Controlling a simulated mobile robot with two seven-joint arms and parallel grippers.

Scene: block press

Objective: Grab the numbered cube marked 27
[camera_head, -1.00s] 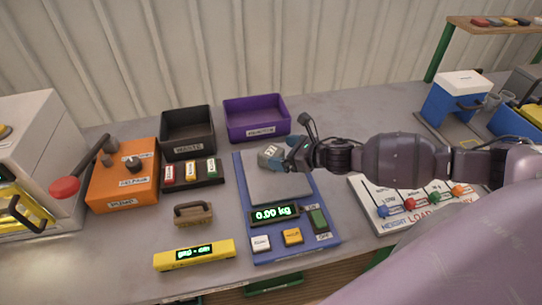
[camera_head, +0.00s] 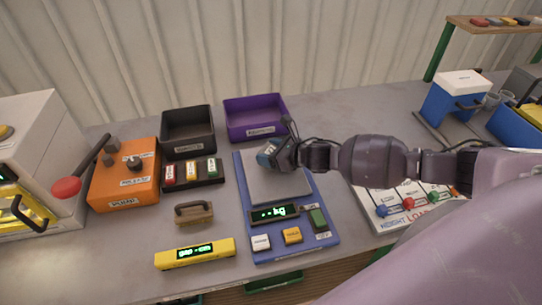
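A small grey cube (camera_head: 267,151) is at the back of the scale's grey plate (camera_head: 281,186). It is mostly hidden by my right gripper, and I cannot read a number on it. My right gripper (camera_head: 270,157) reaches in from the right with its bluish fingertips at the cube. I cannot tell whether the fingers are shut on it or only around it. The blue scale (camera_head: 290,245) shows dashes and "kg" on its display (camera_head: 274,213). My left gripper is not in view.
Behind stand a black bin (camera_head: 187,122) and a purple bin (camera_head: 255,103). An orange box (camera_head: 124,183), a button panel (camera_head: 192,184), a brown handled block (camera_head: 194,212) and a yellow display bar (camera_head: 195,254) are to the left.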

